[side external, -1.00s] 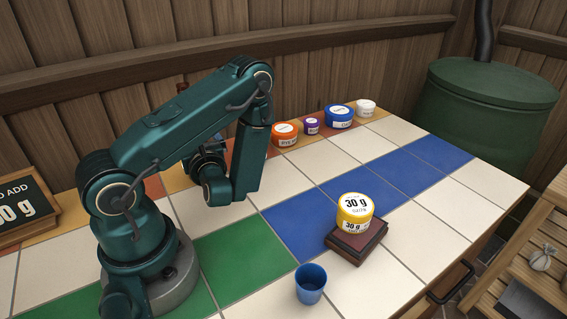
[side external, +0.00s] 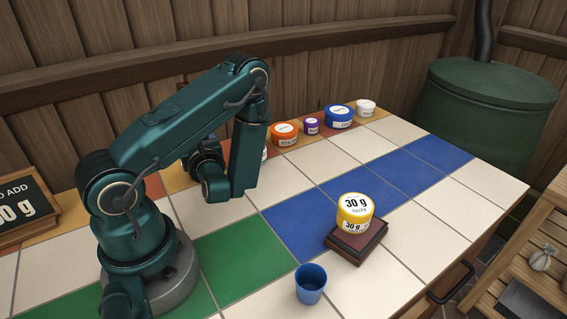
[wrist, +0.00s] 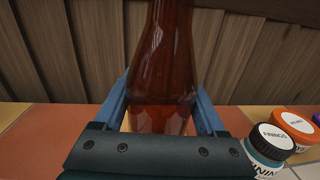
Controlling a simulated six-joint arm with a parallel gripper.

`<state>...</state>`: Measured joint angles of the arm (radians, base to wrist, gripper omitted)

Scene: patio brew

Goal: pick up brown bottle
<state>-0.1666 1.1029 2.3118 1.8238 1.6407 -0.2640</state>
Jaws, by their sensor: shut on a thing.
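The brown bottle (wrist: 163,62) stands upright in the wrist view, dark amber glass, with its upper end cut off by the top edge. My gripper (wrist: 160,98) has one blue finger on each side of it and is shut on it. The gripper's dark front edge hides the lowest part of the bottle, so I cannot tell whether its base touches the tiles. In the side view my own arm hides the grasp, near the back row of the table.
Along the back edge are purple (side external: 311,126), blue (side external: 339,117) and white (side external: 366,108) jars. A yellow jar (side external: 354,213) sits on a brown stand (side external: 356,246); a blue cup (side external: 310,284) stands in front.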

